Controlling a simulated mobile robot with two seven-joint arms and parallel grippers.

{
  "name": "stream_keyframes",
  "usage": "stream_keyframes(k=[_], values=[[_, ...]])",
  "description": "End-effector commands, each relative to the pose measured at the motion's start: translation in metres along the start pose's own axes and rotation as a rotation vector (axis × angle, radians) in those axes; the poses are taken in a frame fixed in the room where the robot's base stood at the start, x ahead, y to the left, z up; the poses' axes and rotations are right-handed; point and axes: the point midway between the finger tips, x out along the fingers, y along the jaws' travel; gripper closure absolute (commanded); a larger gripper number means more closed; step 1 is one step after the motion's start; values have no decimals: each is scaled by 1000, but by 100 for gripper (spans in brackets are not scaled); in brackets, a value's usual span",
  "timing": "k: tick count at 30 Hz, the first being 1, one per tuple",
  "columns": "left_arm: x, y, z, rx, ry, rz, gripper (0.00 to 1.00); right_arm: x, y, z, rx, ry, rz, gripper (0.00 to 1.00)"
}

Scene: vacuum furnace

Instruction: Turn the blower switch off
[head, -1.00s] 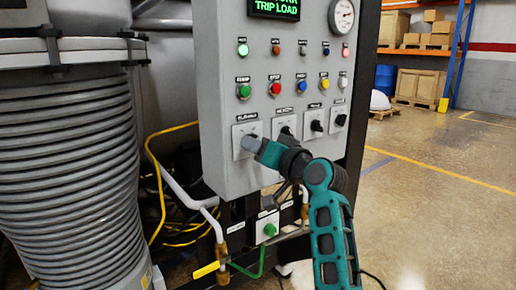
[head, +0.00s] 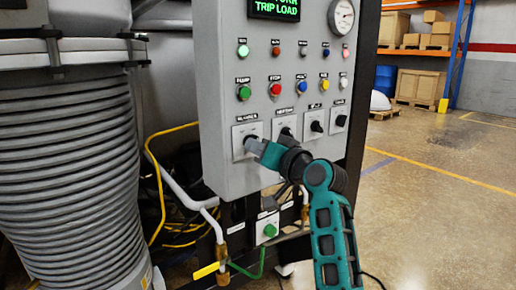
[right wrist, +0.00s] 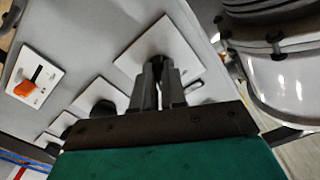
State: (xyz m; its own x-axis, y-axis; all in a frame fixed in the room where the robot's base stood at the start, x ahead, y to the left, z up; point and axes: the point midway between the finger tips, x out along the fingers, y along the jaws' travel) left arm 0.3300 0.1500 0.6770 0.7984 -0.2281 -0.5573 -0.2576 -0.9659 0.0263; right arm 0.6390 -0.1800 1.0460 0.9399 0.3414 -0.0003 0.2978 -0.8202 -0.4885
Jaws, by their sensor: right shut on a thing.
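The blower switch (head: 239,134) is the leftmost in the row of dark rotary knobs on white plates, low on the grey control panel (head: 222,90). My right gripper (head: 251,145) is at this switch, shut on its knob, which its fingers mostly hide in the head view. In the right wrist view, the gripper fingers (right wrist: 160,85) are close together over the white switch plate (right wrist: 185,48), with the dark knob between them. The knob's exact angle cannot be told. My left gripper is not in view.
Other rotary knobs (head: 316,127) sit close to the right of the gripper. Coloured buttons (head: 276,90) are above. A green button box (head: 268,228) and pipes with a yellow valve handle (head: 206,270) are below. A ribbed grey cylinder (head: 70,180) stands left; open floor lies right.

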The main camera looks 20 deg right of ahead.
Motion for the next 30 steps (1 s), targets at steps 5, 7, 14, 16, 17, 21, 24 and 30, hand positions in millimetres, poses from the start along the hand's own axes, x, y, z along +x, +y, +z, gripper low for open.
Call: stream_keyframes(k=[5, 7, 14, 16, 17, 21, 24, 30], values=[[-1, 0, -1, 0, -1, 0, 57, 0, 1, 0, -63, -2, 2, 100], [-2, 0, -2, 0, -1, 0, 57, 0, 2, 0, -104, -3, 2, 100], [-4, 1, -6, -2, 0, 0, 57, 0, 2, -1, -291, -4, 2, 100], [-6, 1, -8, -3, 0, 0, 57, 0, 2, -1, -359, -5, 2, 100], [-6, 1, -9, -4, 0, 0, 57, 0, 2, -1, -387, -4, 2, 100], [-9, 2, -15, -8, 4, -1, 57, 0, 3, -2, -521, -5, 2, 100], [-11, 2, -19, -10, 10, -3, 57, 0, 3, -2, -614, -5, 1, 100], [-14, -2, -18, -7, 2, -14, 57, 0, 3, -3, -784, -4, 1, 100]])
